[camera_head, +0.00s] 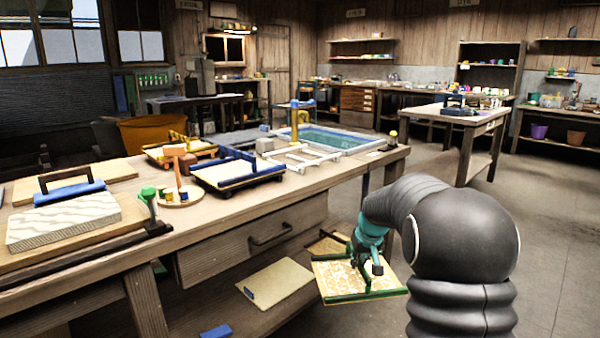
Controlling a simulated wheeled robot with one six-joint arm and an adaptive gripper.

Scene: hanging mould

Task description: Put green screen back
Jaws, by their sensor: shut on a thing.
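The green screen (338,281), a pale patterned panel with dark green bars, hangs tilted in front of the near workbench's lower shelf, below the tabletop. My gripper (367,262), a dark end below a teal wrist, is shut on the green screen at its upper bar. The exact finger contact is small and partly hidden. My dark arm covers the area to the right of the screen.
The workbench (300,198) holds a blue-framed screen (236,172), a yellow-framed screen (165,153), a water-filled vat (335,139) and a wooden block (64,220). A beige board (275,283) lies on the lower shelf. Open floor is at the right.

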